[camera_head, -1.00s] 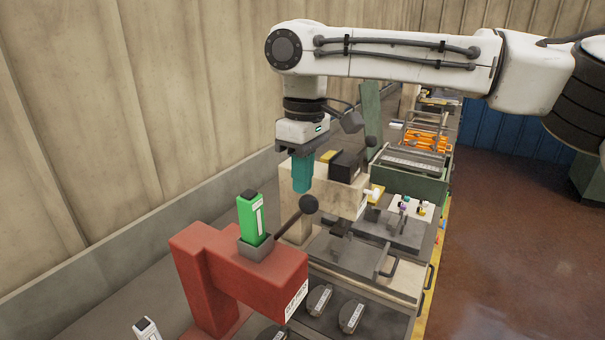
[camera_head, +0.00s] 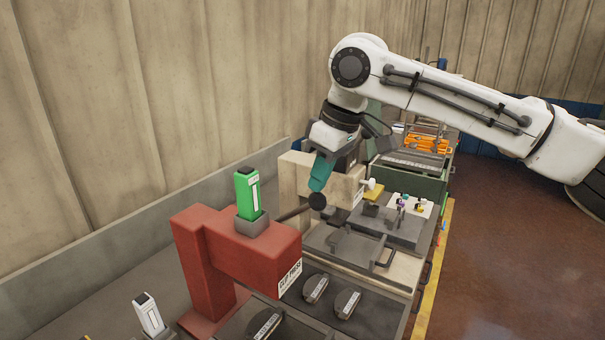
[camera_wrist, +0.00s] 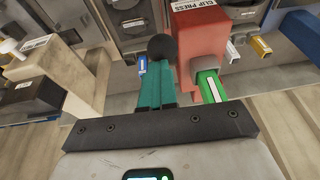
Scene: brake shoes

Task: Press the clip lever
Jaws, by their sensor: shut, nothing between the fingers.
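The clip lever (camera_head: 293,213) is a dark rod with a black ball knob (camera_head: 317,200), sticking out from the red clip press (camera_head: 240,251). In the wrist view the knob (camera_wrist: 163,48) is just beyond the fingertips. My gripper (camera_head: 318,188) has teal fingers, shut together and empty. They tilt down with their tips at the top of the knob. Whether they touch it I cannot tell. In the wrist view the fingers (camera_wrist: 154,70) point up at the knob, with the red press (camera_wrist: 199,38) to the right.
A green block (camera_head: 248,193) stands on top of the press. Brake shoes (camera_head: 347,303) lie on the dark surface in front. A beige stand (camera_head: 296,172) is close behind the gripper. A plate with a handle (camera_head: 347,247) lies right of the press.

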